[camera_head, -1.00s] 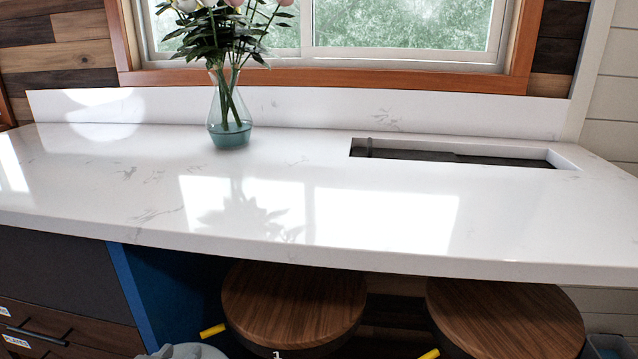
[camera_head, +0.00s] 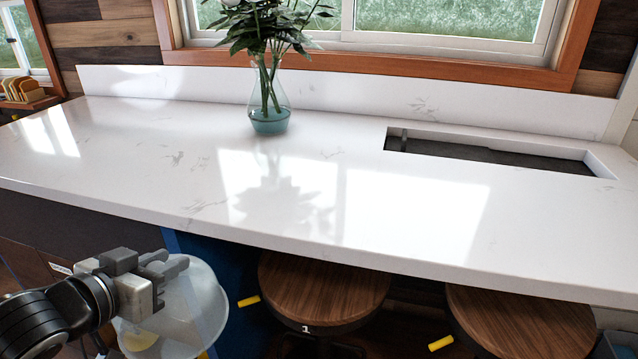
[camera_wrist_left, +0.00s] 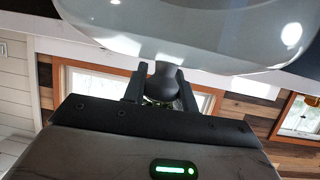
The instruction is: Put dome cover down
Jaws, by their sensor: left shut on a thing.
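The dome cover (camera_head: 192,309) is a translucent, whitish bowl-shaped cover at the lower left of the head view, in front of the counter's front edge and lower in the picture. My left gripper (camera_head: 158,268) is shut on its knob. In the left wrist view the dark knob (camera_wrist_left: 161,84) sits between the two fingers, with the glossy dome (camera_wrist_left: 200,35) beyond it. The white marble-look counter (camera_head: 330,215) has a wide bare top. My right gripper is not in view.
A glass vase (camera_head: 269,112) with flowers stands toward the back of the counter. A rectangular cut-out (camera_head: 490,152) is at the right. Two wooden stools (camera_head: 322,287) stand below the front edge. The counter's left and middle are clear.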

